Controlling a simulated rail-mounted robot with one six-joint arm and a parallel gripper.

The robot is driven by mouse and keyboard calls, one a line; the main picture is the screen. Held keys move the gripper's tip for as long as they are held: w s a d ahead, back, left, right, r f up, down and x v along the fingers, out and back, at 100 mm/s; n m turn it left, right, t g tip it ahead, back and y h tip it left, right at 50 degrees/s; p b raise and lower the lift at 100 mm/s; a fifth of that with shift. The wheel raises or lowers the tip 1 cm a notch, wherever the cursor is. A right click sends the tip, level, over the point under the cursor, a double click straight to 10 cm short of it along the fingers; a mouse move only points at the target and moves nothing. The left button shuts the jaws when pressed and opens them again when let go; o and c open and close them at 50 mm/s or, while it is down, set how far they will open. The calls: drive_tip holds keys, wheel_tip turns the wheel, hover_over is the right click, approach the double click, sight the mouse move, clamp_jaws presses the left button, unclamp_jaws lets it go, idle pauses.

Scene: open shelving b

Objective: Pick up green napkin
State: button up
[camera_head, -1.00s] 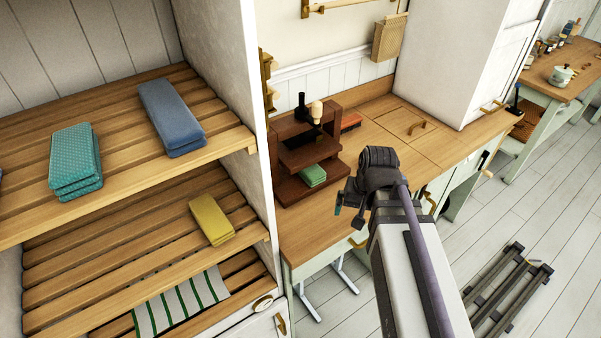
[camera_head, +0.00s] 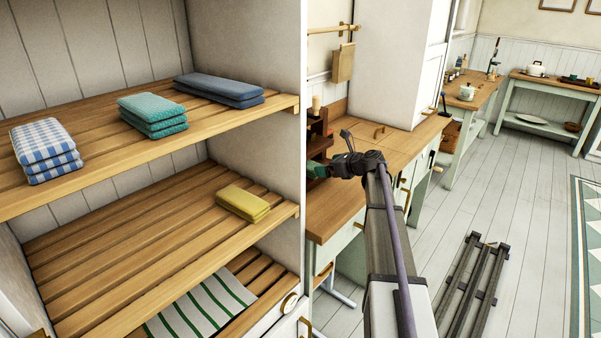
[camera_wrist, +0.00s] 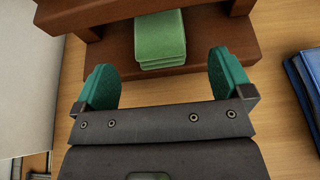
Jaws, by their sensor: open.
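The green napkin (camera_wrist: 160,38) is a folded stack lying on the lower board of a dark brown wooden stand (camera_wrist: 112,58). It shows near the top middle of the wrist view. My gripper (camera_wrist: 163,82) has its two teal fingers spread wide, with nothing between them. The napkin is just beyond the fingertips, roughly centred between them. In the head view my gripper (camera_head: 318,169) is at the front of the brown stand (camera_head: 320,130), partly cut off by the shelving side wall. The napkin cannot be made out there.
Shelving at left holds a checked stack (camera_head: 45,150), a teal stack (camera_head: 152,115), a blue stack (camera_head: 218,90), a yellow stack (camera_head: 243,203) and a striped cloth (camera_head: 203,305). The stand's upper board overhangs the napkin's back. A blue item (camera_wrist: 304,85) lies at right in the wrist view.

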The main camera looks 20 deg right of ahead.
sight(312, 165)
drive_tip(key=x, duration=0.2)
drive_tip(key=shift+w+a+f, duration=0.15)
drive_tip(key=shift+w+f, duration=0.1)
drive_tip(key=shift+w, duration=0.05)
drive_tip(key=b+x, duration=0.2)
drive_tip(key=x, duration=0.3)
drive_tip(key=shift+a, duration=0.15)
drive_tip(key=shift+r, duration=0.15)
drive_tip(key=shift+c, duration=0.5)
drive_tip(key=c, duration=1)
